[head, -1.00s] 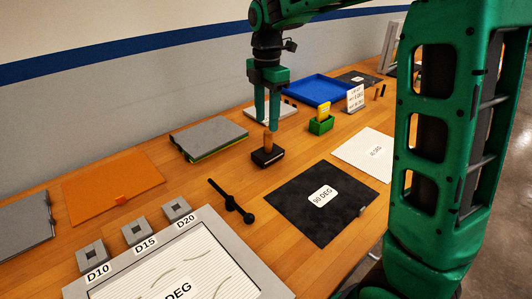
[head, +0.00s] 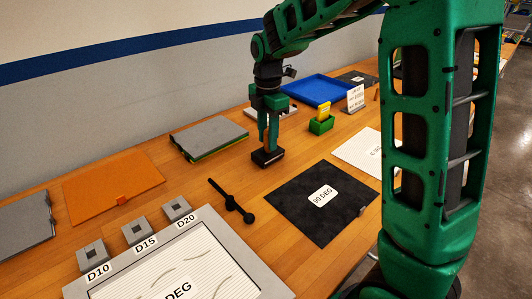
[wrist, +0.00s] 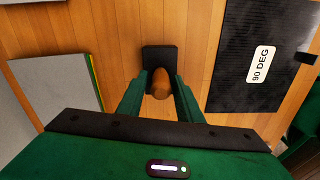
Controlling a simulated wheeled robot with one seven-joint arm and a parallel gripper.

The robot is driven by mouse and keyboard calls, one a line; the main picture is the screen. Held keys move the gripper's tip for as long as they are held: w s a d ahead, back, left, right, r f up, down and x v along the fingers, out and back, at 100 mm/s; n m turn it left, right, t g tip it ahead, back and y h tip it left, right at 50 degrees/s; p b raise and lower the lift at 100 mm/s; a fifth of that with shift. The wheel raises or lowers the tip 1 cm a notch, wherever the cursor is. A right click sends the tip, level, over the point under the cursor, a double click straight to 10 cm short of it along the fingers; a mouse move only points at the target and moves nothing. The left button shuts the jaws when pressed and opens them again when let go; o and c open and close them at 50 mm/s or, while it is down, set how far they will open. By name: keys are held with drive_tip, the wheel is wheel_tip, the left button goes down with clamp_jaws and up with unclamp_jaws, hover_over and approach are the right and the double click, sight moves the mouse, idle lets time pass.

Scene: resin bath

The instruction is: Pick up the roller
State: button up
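The roller stands upright, its brown wooden handle (wrist: 160,84) rising from a black block-like base (head: 267,157) on the wooden bench. The base also shows in the wrist view (wrist: 159,54). My gripper (head: 268,147) points straight down over it, with its green fingers on either side of the handle. In the wrist view my gripper (wrist: 160,76) appears open, with narrow gaps between fingers and handle. In the head view the fingers hide most of the handle, and the fingertips are just above the base.
A black 90 DEG mat (head: 315,200) lies to the right and front. A grey plate stack (head: 208,135) lies left, a black T-shaped tool (head: 231,200) in front. A green box (head: 321,125) and a blue tray (head: 314,88) stand behind. Bare bench surrounds the base.

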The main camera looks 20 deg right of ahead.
sight(267, 130)
clamp_jaws()
drive_tip(key=shift+r, duration=0.1)
drive_tip(key=shift+r, duration=0.45)
wheel_tip(267, 130, up, 4)
drive_tip(key=shift+s+a+f, duration=0.1)
drive_tip(key=shift+a+f, duration=0.05)
drive_tip(key=shift+f, duration=0.1)
drive_tip(key=s+a+r, duration=0.6)
drive_tip(key=s+a, duration=0.1)
drive_tip(key=s, duration=0.1)
drive_tip(key=shift+s+a+r, duration=0.25)
drive_tip(key=c, duration=0.6)
unclamp_jaws()
